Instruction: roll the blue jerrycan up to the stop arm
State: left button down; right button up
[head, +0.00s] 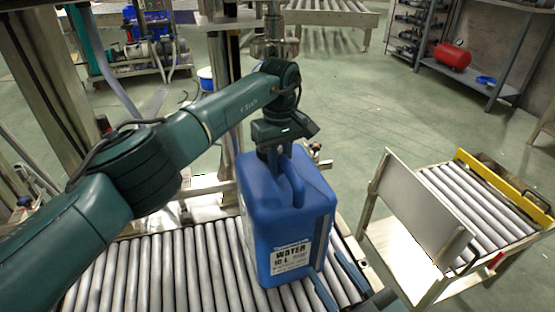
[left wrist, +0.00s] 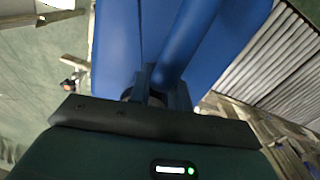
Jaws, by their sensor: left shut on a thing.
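The blue jerrycan (head: 290,228), with a white WATER label, stands upright on the roller conveyor (head: 152,270), near the right end of the rollers. My left gripper (head: 273,160) reaches down from above and is shut on the jerrycan's top handle. In the left wrist view the fingers (left wrist: 157,88) close around the blue handle (left wrist: 190,38), and the jerrycan's body (left wrist: 115,45) fills the middle. I cannot make out for sure which part is the stop arm; the jerrycan hides what is behind it.
A roller cart (head: 470,205) with an upright metal plate (head: 420,205) and a yellow edge bar (head: 503,185) stands to the right, across a gap. A metal post (head: 224,90) rises behind the conveyor.

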pick_arm(q)
jog(key=shift+w+d+f+b, duration=0.1)
jog(key=shift+d+f+b, duration=0.2)
jog(key=shift+d+b, duration=0.35)
dwell(0.6)
jog(key=c, duration=0.8)
grip_release()
jog(key=shift+w+d+r, duration=0.1)
jog(key=o, duration=0.6)
jog(key=shift+c, duration=0.2)
